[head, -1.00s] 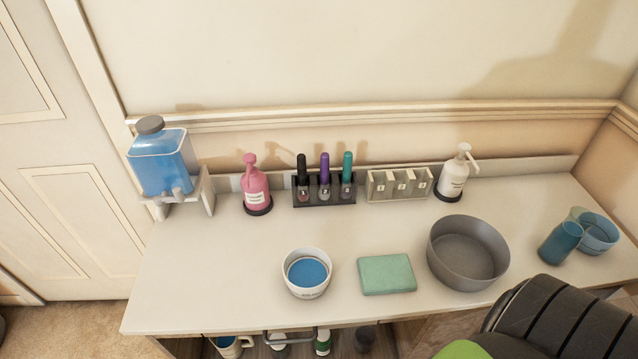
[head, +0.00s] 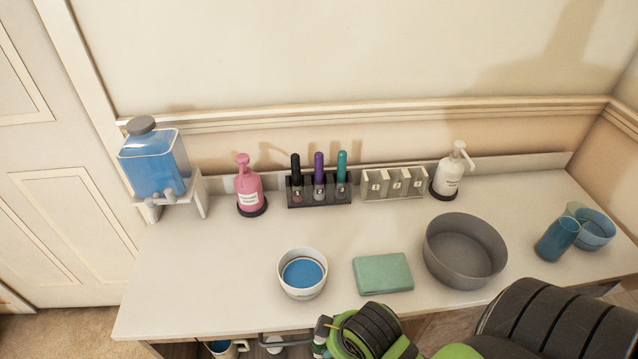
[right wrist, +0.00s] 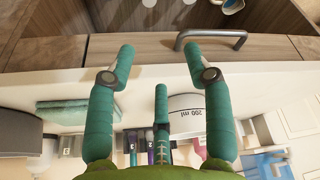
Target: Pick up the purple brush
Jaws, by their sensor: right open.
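The purple brush (head: 319,170) stands upright in the middle slot, marked 2, of a dark rack (head: 320,200) at the back of the counter. A black brush (head: 296,170) stands to its left and a teal one (head: 342,170) to its right. In the right wrist view, the purple brush (right wrist: 151,152) shows small near the bottom, partly hidden by my fingers. My right gripper (right wrist: 161,66) is open and empty, its teal fingers spread near the counter's front edge, well short of the rack. My left gripper is out of view.
A white bowl with blue contents (head: 303,272), green sponge (head: 383,273) and grey basin (head: 464,252) stand along the front. A pink bottle (head: 249,190) and an empty numbered rack (head: 393,184) flank the brush rack. The counter just before the brush rack is clear.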

